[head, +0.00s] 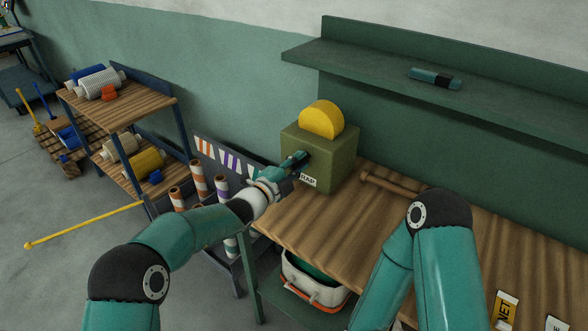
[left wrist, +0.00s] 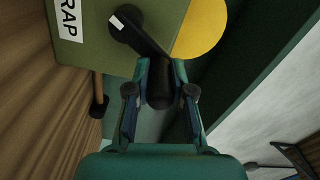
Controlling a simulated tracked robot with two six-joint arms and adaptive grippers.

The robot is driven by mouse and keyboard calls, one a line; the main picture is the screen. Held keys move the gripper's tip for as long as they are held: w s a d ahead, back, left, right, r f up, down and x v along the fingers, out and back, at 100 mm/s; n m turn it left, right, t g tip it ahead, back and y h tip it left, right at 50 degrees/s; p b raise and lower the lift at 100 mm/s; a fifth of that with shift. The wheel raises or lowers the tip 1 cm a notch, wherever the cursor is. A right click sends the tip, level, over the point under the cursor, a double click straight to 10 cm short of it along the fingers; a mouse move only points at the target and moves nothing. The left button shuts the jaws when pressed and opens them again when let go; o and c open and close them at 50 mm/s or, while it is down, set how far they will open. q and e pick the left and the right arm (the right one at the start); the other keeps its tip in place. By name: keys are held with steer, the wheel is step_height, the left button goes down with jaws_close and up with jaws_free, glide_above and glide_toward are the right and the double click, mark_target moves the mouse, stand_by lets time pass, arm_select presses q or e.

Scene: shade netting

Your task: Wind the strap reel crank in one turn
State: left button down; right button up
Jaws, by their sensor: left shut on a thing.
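The strap reel is an olive-green box (head: 340,160) with a yellow disc (head: 322,118) standing out of its top, at the far left end of the workbench. Its white label reads partly "RAP" in the left wrist view. The black crank (left wrist: 140,35) runs from a hub with a white mark on the box's face to a dark handle (left wrist: 160,92). My left gripper (head: 300,160) is at the box's front left; in the left wrist view its fingers (left wrist: 161,85) are shut around the handle. In the head view the gripper hides most of the crank. My right gripper is out of view.
The wooden workbench (head: 310,225) has a wooden roller (head: 390,183) behind my right arm and labels at its right. A shelf (head: 420,75) holds a teal item (head: 435,78). A rack of rolls (head: 198,180) and a shelf cart (head: 130,105) stand left.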

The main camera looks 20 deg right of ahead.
arm_select(q)
steer(key=shift+s+d+f+m+b, duration=0.25)
steer(key=shift+f+m+b, duration=0.05)
steer(key=shift+m+b, duration=0.1)
steer(key=c, duration=1)
jaws_free()
steer(key=shift+w+r, duration=0.1)
steer(key=shift+s+a, duration=0.25)
steer(key=shift+a, duration=0.25)
steer(key=v, duration=1.1)
steer(key=shift+s, duration=0.1)
